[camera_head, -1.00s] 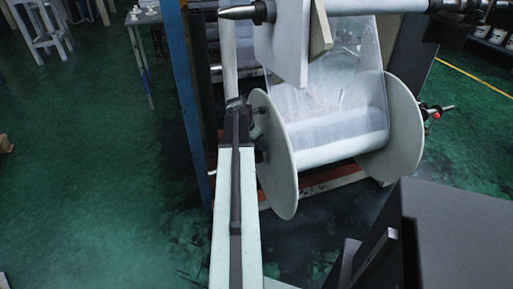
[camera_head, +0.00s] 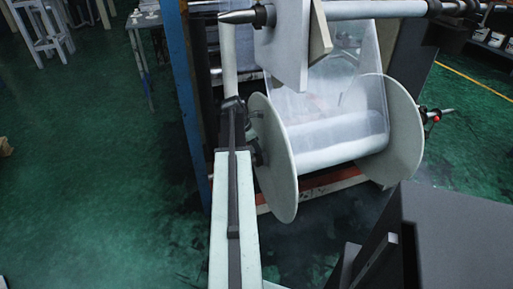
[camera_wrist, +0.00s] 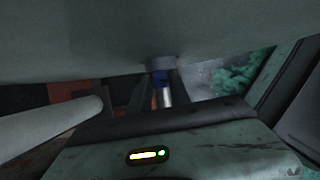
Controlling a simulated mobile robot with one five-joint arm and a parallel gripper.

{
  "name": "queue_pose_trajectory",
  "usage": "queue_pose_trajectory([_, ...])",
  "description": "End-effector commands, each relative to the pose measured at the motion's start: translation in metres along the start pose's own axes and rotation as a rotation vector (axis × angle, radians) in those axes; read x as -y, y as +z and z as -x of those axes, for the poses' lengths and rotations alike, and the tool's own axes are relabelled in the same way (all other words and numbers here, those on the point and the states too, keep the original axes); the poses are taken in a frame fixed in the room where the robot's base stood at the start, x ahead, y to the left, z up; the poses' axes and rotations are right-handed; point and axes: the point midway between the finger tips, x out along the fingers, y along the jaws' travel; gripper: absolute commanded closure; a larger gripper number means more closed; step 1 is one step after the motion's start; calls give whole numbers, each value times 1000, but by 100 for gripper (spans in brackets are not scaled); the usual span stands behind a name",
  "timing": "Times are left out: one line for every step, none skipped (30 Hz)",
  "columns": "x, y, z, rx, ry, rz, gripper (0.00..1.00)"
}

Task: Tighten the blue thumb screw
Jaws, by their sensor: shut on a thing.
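The blue thumb screw (camera_wrist: 160,78) shows in the wrist view under a grey collar, with a bright metal end (camera_wrist: 164,97) below it. My gripper (camera_wrist: 160,90) has its dark fingers on either side of the screw and is shut on it. In the head view my arm reaches to the left side of the film reel (camera_head: 274,165). There the gripper and the screw are too small or hidden to make out.
The reel's right disc (camera_head: 405,130) and the clear film (camera_head: 345,85) lie to the right of my arm. A blue post (camera_head: 190,110) stands close to its left. A dark box-like body fills the lower right. Green floor (camera_head: 90,180) is open at the left.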

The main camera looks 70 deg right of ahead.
Motion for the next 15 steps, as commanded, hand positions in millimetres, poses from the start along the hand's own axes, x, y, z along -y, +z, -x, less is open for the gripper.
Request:
queue_pose_trajectory([-3,1,0,1,-16,-38,100])
queue_pose_trajectory([-3,1,0,0,-27,-64,100])
queue_pose_trajectory([-4,1,0,0,-42,-100,100])
queue_pose_trajectory([-4,1,0,0,-53,-126,100])
queue_pose_trajectory([-4,1,0,0,-64,-153,100])
queue_pose_trajectory([-5,1,0,0,-78,-188,100])
queue_pose_trajectory([-5,1,0,0,-90,-215,100])
queue_pose_trajectory([-5,1,-1,1,-100,-242,100])
queue_pose_trajectory([-5,1,-1,1,-115,-276,100])
queue_pose_trajectory([-6,2,-1,1,-126,-303,100])
queue_pose_trajectory([-6,2,-1,1,-137,-330,100])
queue_pose_trajectory([-6,2,-1,1,-151,-365,100])
queue_pose_trajectory([-6,2,-1,1,-162,-390,100])
queue_pose_trajectory([-7,2,-1,1,-172,-416,100])
queue_pose_trajectory([-7,2,-1,1,-187,-449,100])
